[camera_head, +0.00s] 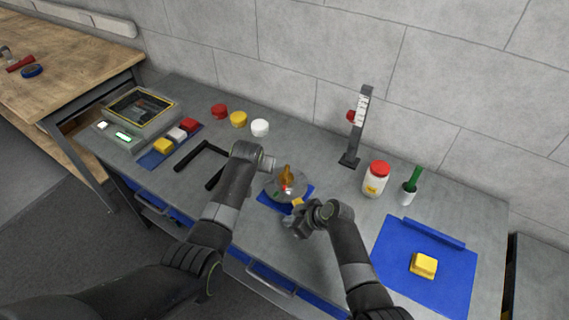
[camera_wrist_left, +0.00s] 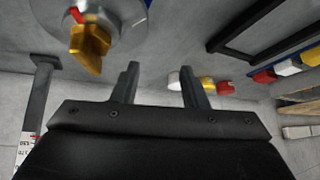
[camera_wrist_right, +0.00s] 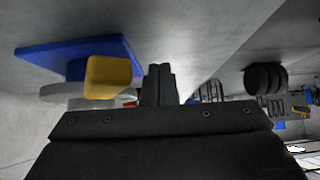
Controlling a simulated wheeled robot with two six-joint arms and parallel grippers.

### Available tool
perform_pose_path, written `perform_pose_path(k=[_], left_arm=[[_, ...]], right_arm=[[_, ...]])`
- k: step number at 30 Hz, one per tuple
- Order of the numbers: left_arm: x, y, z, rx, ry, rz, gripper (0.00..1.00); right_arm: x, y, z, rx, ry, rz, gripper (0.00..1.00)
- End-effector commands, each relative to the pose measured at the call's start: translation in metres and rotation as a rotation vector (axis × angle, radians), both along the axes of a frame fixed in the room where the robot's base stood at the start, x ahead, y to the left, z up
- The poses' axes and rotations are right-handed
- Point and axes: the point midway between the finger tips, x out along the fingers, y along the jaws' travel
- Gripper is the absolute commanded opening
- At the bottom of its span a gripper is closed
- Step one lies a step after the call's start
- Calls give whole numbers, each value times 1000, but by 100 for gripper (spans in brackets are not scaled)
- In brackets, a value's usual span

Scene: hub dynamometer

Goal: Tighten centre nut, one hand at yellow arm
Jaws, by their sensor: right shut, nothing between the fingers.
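The hub is a grey disc (camera_head: 272,187) on a blue base (camera_head: 270,203) in the middle of the bench. A gold upright piece (camera_head: 287,173), seemingly the centre nut, stands at its middle beside a red spot; it also shows in the left wrist view (camera_wrist_left: 90,46). A yellow block (camera_head: 297,203), seemingly the yellow arm's end, juts from the hub's near side and shows large in the right wrist view (camera_wrist_right: 108,76). My left gripper (camera_wrist_left: 158,68) is open and empty, beside and apart from the hub. My right gripper (camera_wrist_right: 160,69) is shut and empty beside the yellow block.
A black handle-like frame (camera_head: 203,160) lies left of the hub. Red, yellow and white caps (camera_head: 239,119) stand behind it. A gauge stand (camera_head: 357,130), a red-lidded jar (camera_head: 376,180) and a blue mat (camera_head: 400,275) with a yellow block (camera_head: 423,265) are to the right.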

Motion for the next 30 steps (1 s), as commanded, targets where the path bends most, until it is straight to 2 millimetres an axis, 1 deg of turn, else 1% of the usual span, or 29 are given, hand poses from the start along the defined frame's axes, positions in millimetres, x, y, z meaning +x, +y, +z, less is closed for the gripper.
perform_pose_path(k=[1,3,6,9,14,24,30], left_arm=[[-5,-24,10,-22,23,7,40],[-12,-47,21,-40,53,24,40],[-21,-67,31,-55,86,42,40],[-26,-78,37,-61,103,54,40],[-25,-82,34,-62,112,60,40],[-7,-83,1,-60,112,58,40],[1,-85,-13,-61,111,56,40]], right_arm=[[0,0,0,0,0,0,0],[0,0,0,0,0,0,0],[0,0,0,0,0,0,0],[0,0,0,0,0,0,0],[0,0,0,0,0,0,0],[0,0,0,0,0,0,0],[0,0,0,0,0,0,0]])
